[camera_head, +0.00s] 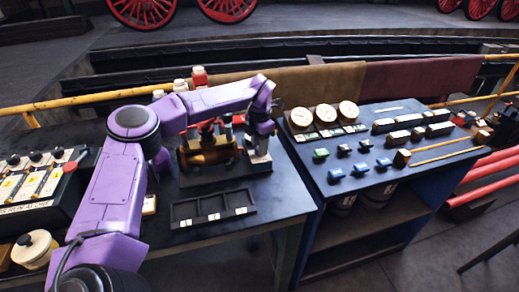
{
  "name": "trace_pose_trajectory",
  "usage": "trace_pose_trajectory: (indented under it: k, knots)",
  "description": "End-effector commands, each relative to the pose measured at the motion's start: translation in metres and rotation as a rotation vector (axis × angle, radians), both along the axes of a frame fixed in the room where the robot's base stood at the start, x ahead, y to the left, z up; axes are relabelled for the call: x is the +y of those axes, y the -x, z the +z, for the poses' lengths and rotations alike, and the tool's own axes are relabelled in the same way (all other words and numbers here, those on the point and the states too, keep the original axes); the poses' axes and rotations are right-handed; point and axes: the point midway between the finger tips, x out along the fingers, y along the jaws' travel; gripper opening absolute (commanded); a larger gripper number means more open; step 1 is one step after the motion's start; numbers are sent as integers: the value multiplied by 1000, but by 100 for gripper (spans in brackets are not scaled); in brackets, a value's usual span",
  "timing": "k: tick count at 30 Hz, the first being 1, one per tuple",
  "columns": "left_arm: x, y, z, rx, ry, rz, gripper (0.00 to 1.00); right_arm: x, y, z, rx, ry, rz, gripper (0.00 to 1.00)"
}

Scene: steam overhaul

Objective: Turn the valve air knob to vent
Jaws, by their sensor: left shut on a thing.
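My left arm comes in from the left, and its gripper (259,158) points down at the right end of a brass valve assembly (208,152) with red parts on top. The assembly stands on the dark left workbench (270,203). The gripper is shut on a small part there, which I take to be the valve air knob. The fingers and wrist hide the knob, so its setting cannot be read. My right gripper is not in view.
A black tray (213,220) with white labels lies in front of the valve. A lever panel (38,186) and a white lidded pot (33,248) stand at left. Three gauges (324,115) and small blocks sit on the right bench. A red-topped bottle (199,76) stands behind my arm.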

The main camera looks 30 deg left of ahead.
Motion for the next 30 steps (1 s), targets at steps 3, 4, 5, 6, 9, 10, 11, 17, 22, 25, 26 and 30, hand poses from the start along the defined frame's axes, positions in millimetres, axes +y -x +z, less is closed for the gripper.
trace_pose_trajectory:
  k: [3, 4, 5, 6, 9, 10, 11, 17, 22, 25, 26, 30]
  knots:
    - [1, -1, -2, -5, 0, 104, 5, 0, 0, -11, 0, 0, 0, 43]
    - [1, -1, -2, -5, 0, 131, 5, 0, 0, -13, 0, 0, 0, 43]
    - [1, -1, -1, -5, 0, 157, 5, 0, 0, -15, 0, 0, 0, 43]
    - [1, -1, -1, -5, 0, 191, 5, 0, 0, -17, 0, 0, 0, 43]
    - [1, -1, -1, -5, 0, 269, 5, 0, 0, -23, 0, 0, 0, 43]
    - [1, -1, -1, -5, 0, 290, 5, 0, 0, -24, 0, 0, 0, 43]
    - [1, -1, -1, -6, -1, 310, 5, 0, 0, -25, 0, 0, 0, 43]
    - [1, -1, 0, -6, 0, 417, 5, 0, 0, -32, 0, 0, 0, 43]
    - [0, -1, 2, -6, 1, 473, 5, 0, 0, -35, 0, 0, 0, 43]
    - [0, -1, 2, -6, 1, 491, 5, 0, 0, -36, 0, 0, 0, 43]
    - [1, -1, 2, -6, 1, 495, 5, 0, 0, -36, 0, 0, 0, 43]
    - [1, -1, 2, -6, 1, 503, 5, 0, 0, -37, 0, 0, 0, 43]
